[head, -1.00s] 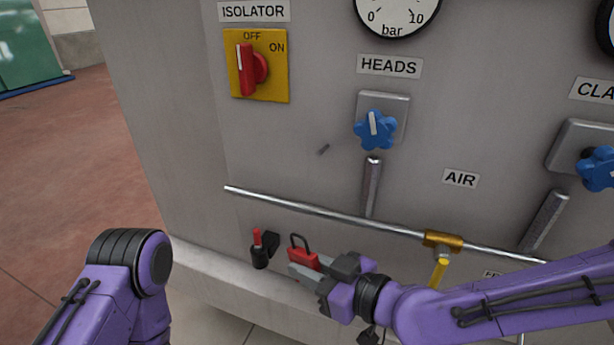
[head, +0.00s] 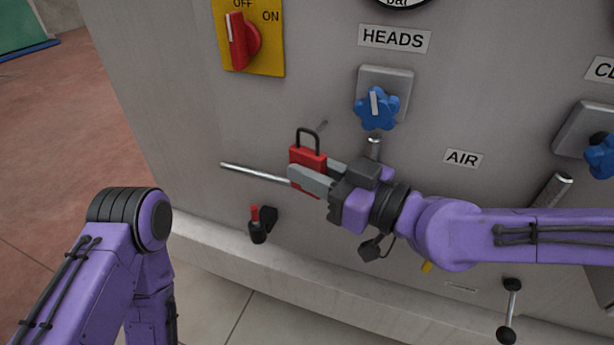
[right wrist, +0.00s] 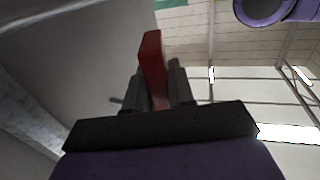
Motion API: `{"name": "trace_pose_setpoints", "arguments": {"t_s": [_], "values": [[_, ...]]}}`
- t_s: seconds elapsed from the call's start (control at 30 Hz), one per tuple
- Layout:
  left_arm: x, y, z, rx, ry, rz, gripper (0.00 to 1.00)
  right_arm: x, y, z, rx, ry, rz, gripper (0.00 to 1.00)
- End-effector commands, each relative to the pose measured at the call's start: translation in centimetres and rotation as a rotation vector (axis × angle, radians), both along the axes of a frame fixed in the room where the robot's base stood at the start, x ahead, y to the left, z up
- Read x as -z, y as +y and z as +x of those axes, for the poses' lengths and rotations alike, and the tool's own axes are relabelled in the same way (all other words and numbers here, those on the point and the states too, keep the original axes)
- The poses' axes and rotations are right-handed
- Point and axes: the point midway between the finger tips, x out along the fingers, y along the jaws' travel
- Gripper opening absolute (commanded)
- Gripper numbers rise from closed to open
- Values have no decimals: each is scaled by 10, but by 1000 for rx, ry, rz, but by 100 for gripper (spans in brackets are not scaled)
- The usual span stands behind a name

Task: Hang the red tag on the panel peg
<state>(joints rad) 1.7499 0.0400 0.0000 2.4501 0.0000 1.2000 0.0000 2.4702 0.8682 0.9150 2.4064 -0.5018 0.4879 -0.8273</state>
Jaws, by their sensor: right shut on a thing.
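The red tag (head: 305,158) is a padlock-shaped piece with a dark shackle loop on top. My right gripper (head: 312,178) is shut on its lower part and holds it upright in front of the panel. It also shows as a red block between the fingers in the right wrist view (right wrist: 152,65).
A red-tipped black holder (head: 257,228) is low on the panel. The isolator switch (head: 240,40) is at upper left, and a blue knob (head: 377,108) is right of the peg. The panel between isolator and pipe is clear.

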Motion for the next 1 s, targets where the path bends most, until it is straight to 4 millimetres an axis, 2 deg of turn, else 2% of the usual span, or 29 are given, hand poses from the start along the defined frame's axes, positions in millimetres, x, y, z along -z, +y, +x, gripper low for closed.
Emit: {"name": "trace_pose_setpoints", "arguments": {"t_s": [0.67,0.8,1.0], "values": [[12,0,0,0,0,0,0,6,-16,47,3,2,2,0],[23,0,0,0,0,0,0,13,-18,55,4,2,1,0],[29,0,0,0,0,0,0,16,-20,59,5,4,1,0]]}}
